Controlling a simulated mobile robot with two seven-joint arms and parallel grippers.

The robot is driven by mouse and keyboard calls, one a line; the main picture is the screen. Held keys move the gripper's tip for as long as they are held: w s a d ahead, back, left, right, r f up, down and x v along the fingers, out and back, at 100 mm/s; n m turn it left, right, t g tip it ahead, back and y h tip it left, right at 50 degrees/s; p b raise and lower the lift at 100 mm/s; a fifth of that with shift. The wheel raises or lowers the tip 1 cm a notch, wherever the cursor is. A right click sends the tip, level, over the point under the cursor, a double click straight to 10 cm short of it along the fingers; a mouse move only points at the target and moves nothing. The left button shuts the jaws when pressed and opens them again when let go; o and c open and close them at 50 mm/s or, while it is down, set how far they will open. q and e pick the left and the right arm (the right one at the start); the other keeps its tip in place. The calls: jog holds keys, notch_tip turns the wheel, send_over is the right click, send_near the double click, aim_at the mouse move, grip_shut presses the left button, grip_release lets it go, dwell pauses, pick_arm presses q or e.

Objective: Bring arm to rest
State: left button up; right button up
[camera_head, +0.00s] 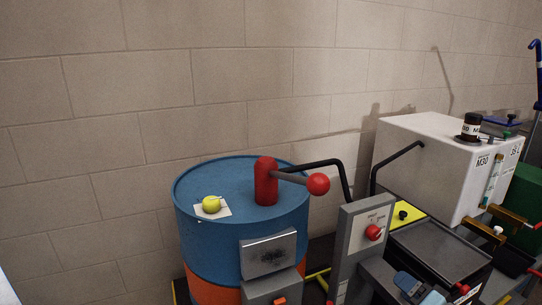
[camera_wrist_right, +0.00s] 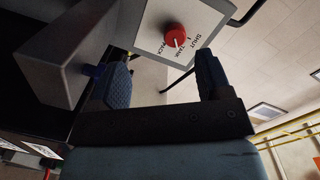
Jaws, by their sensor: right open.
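My right gripper (camera_head: 420,289) shows at the bottom right of the head view, in front of the grey panel. In the right wrist view, its two blue-padded fingers (camera_wrist_right: 163,76) stand wide apart with nothing between them. Beyond the fingers is a light panel with a red knob (camera_wrist_right: 175,36) and printed words. The same red knob (camera_head: 374,232) sits on the grey control panel (camera_head: 352,262) in the head view. The gripper looks apart from the knob. Most of my right arm is out of sight. My left gripper is not in either view.
A blue and orange drum (camera_head: 215,245) carries a red pump head (camera_head: 266,182) with a red-knobbed lever and a yellow-green ball (camera_head: 211,204). A white tank (camera_head: 420,160) stands at right, with a dark bottle (camera_head: 471,127) on top. A block wall closes the back.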

jog(key=s+a+f+n+g+h, duration=0.1)
jog(key=s+a+f+n+g, duration=0.15)
jog(key=s+a+f, duration=0.45)
jog(key=s+a+f+n+g+h, duration=0.1)
jog(key=s+a+f+n, duration=0.25)
jog(key=s+a, duration=0.4)
jog(key=s+a+f+n+g, duration=0.2)
jog(key=s+a+f+n, duration=0.25)
jog(key=s, duration=0.45)
pick_arm(q)
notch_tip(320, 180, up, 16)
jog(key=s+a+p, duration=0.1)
jog(key=p, duration=2)
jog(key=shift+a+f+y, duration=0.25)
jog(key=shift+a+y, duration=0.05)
pick_arm(e)
notch_tip(320, 180, up, 15)
jog(key=d, duration=0.2)
jog(key=shift+s+r+h, duration=0.15)
jog(key=shift+s+h, duration=0.15)
jog(key=shift+s, duration=0.05)
